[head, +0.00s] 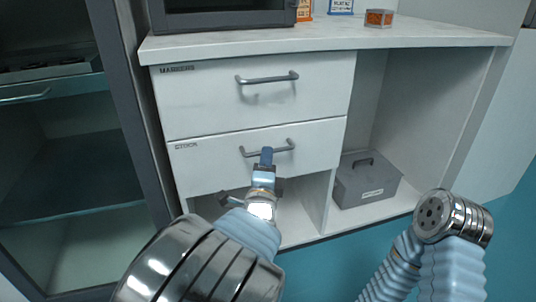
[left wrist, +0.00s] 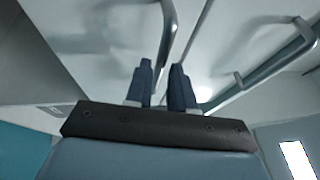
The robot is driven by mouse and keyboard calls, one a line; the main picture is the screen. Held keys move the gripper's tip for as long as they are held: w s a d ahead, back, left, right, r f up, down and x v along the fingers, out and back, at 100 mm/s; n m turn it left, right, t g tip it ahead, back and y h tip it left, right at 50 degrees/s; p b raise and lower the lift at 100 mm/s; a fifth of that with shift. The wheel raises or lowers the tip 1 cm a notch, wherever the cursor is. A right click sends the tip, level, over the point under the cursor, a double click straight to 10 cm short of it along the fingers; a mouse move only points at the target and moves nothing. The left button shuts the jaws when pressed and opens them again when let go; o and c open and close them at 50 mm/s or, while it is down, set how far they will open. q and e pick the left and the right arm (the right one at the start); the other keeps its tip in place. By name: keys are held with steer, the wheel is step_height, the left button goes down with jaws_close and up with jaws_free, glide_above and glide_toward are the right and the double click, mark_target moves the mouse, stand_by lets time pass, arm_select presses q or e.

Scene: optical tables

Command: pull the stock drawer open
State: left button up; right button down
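The white cabinet has two drawers, one above the other. The lower drawer (head: 220,165) bears a small label at its upper left that is too blurred to read surely; the upper drawer (head: 210,105) has a label too. Both drawer fronts look closed. My left gripper (head: 266,157) is at the middle of the lower drawer's handle (head: 285,147). My right gripper is out of view.
A grey toolbox (head: 365,185) stands in the open bay right of the drawers. A small orange box (head: 379,18) and other items stand on the countertop (head: 430,34). A dark-framed glass cabinet (head: 120,100) stands close on the left. My right arm is at lower right.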

arm_select(q)
steer(key=shift+x, duration=1.65)
steer(key=shift+c, duration=0.3)
jaws_close()
